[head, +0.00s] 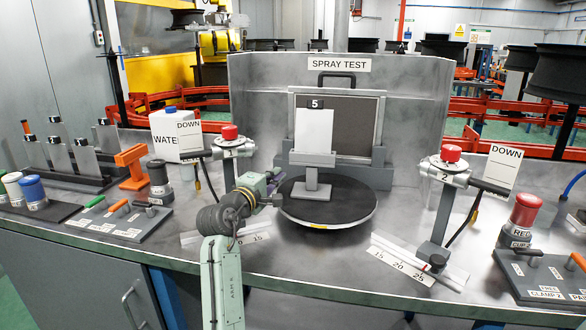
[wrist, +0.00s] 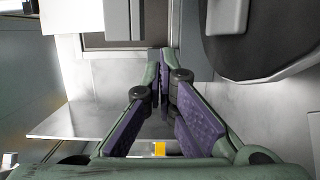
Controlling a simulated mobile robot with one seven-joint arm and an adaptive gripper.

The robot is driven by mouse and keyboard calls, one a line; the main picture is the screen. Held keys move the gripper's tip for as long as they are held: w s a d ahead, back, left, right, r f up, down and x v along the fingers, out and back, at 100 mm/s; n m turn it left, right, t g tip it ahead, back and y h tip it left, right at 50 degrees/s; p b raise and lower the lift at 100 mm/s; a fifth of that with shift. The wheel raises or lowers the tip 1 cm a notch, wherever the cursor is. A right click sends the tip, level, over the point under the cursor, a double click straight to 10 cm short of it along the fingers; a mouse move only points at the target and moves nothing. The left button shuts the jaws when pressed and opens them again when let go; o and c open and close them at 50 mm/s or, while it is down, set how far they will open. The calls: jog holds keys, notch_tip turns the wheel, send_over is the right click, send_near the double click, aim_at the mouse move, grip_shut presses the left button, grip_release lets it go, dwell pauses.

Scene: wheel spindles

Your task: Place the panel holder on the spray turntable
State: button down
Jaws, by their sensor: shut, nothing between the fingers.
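The panel holder (head: 312,187) is a grey stand with a flat foot and a clamp bar, gripping an upright white panel (head: 314,130) marked 5. Its foot stands on the black round spray turntable (head: 345,207) in front of the booth, slightly left of centre. My gripper (head: 277,187) is at the turntable's left edge, beside the holder and apart from it. In the wrist view my gripper (wrist: 165,75) is shut and empty. A dark disc that looks like the turntable (wrist: 270,50) fills the upper right there, with a grey part on it.
The booth (head: 420,95) with its SPRAY TEST sign stands behind. Red-topped spray nozzle stands flank the turntable, left (head: 230,147) and right (head: 445,180). Several panels stand in a rack (head: 75,175) at left. Scale strips (head: 410,265) lie in front.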

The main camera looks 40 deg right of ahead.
aim_at(310, 171)
jog(key=d, duration=0.1)
jog(key=d+p, duration=0.1)
jog(key=d, duration=0.1)
jog(key=shift+w+r, duration=0.15)
jog(key=shift+w, duration=0.15)
jog(key=shift+s+d+p, duration=0.3)
jog(key=shift+s+d, duration=0.4)
jog(key=shift+s, duration=0.2)
jog(key=shift+s+d, duration=0.25)
jog(key=shift+s, duration=0.05)
jog(key=s+d+p, duration=0.1)
jog(key=s, duration=0.1)
jog(key=s+d+p, duration=0.1)
jog(key=d, duration=0.1)
jog(key=shift+s+d, duration=0.15)
jog(key=shift+s, duration=0.2)
jog(key=shift+w, duration=0.2)
jog(key=shift+a, duration=0.2)
